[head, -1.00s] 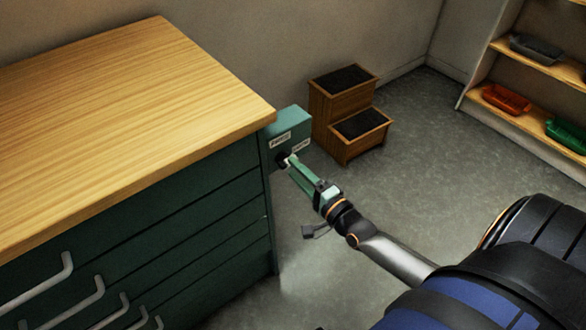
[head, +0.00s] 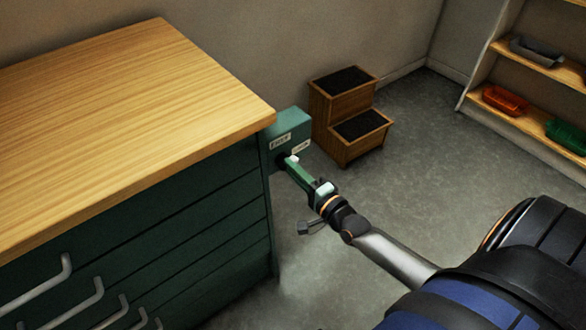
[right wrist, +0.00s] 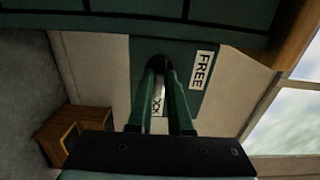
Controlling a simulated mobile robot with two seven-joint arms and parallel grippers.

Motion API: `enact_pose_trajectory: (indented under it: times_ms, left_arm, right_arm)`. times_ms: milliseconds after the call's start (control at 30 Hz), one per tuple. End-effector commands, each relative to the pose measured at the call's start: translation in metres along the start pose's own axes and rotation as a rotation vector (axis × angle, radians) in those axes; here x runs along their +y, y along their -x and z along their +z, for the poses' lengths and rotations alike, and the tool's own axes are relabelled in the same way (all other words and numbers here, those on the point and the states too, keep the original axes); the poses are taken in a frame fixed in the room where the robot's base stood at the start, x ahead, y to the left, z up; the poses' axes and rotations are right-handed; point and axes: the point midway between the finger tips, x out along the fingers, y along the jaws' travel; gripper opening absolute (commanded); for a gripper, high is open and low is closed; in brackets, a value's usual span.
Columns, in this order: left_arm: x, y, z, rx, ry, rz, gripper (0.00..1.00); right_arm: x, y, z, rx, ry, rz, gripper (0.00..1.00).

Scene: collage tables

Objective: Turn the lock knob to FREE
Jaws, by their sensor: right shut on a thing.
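The lock box (head: 297,127) is a green box on the side of the green cabinet, just below the wooden top's corner. It carries two white labels; in the right wrist view the FREE label (right wrist: 202,70) reads clearly, and a second label (right wrist: 158,103) shows partly between my fingers. The dark round lock knob (right wrist: 158,64) is on the box's face, mostly hidden by the fingertips. My right gripper (head: 291,164) is shut on the knob, its green fingers pointing at the box. Which label the knob points to is unclear. My left gripper is not in view.
The cabinet (head: 190,205) with grey drawer handles stands at left. A wooden step stool (head: 356,150) is on the floor behind the lock box. A shelf (head: 541,136) with bins is at the far right. The floor between stool and shelf is clear.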

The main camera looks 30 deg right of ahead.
Motion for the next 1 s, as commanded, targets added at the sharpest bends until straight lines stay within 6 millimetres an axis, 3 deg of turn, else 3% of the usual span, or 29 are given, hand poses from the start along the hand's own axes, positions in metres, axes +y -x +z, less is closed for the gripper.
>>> enact_pose_trajectory:
  times_ms: [567, 1000]
  left_arm:
    - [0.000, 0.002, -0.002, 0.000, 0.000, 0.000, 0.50]
    - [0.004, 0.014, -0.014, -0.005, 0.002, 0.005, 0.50]
  right_arm:
    - [-0.001, 0.000, 0.000, 0.000, 0.037, 0.001, 0.00]
    - [-0.003, 0.000, 0.000, 0.001, 0.346, 0.001, 0.00]
